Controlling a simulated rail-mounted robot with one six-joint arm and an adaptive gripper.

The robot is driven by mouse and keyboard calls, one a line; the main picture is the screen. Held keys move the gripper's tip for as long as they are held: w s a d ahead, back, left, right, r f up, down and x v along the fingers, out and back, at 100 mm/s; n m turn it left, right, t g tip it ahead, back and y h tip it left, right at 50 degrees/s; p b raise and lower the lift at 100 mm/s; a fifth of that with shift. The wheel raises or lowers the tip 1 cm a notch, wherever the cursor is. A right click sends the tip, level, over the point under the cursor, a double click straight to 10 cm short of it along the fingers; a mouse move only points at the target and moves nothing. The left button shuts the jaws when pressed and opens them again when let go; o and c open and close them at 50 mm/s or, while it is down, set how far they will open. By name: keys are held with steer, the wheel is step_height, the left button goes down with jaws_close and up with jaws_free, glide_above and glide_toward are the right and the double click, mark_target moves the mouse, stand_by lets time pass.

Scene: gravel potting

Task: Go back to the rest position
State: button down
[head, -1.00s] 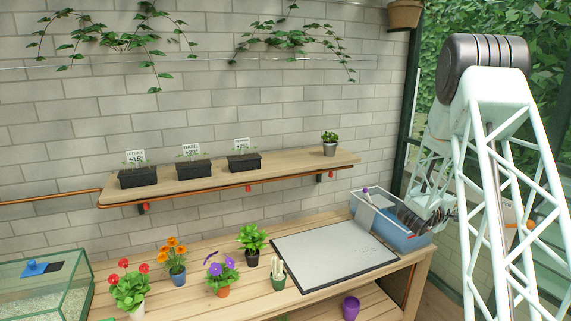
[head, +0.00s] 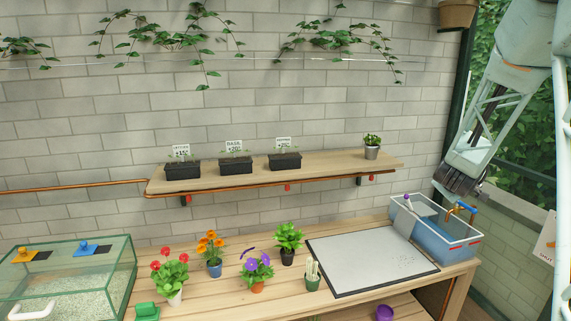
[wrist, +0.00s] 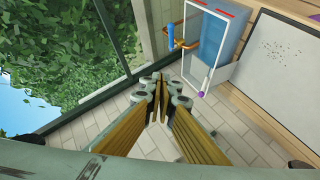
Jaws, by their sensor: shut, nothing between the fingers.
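My gripper (head: 461,184) is at the right of the head view, above and behind the blue tub (head: 433,243) and close to its tap (head: 462,208). In the wrist view my gripper (wrist: 160,84) has its fingers together with nothing between them. It hangs over the tiled floor to the side of the tub (wrist: 228,36), apart from it. The rest position itself is not marked in either view.
A white board (head: 365,255) with scattered specks lies on the wooden table, left of the tub. Several potted flowers (head: 257,270) and a glass tank (head: 75,285) stand further left. A wall shelf (head: 330,169) holds seedling trays. The window is near the arm.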

steer(key=s+a+r+y, duration=0.2)
steer(key=s+a+r, duration=0.1)
steer(key=a, duration=0.5)
steer(key=s+a+r+y, duration=0.2)
steer(key=s+a+r, duration=0.2)
steer(key=a, duration=0.4)
steer(key=s+a+r+m+g+y, duration=0.1)
steer(key=s+a+r+y, duration=0.2)
steer(key=s+a, duration=1)
steer(key=s+a+f+m+g, duration=0.1)
steer(key=s+a, duration=0.2)
steer(key=s, duration=0.9)
steer(key=s+a+f+m+g, duration=0.1)
steer(key=s+a+g, duration=0.1)
steer(key=s, duration=1.1)
steer(key=s+a+f+m+g+y, duration=0.1)
steer(key=s+a+g, duration=0.1)
steer(key=s, duration=1.1)
steer(key=shift+s+a+f, duration=0.2)
steer(key=shift+s+a, duration=0.05)
steer(key=shift+a, duration=0.55)
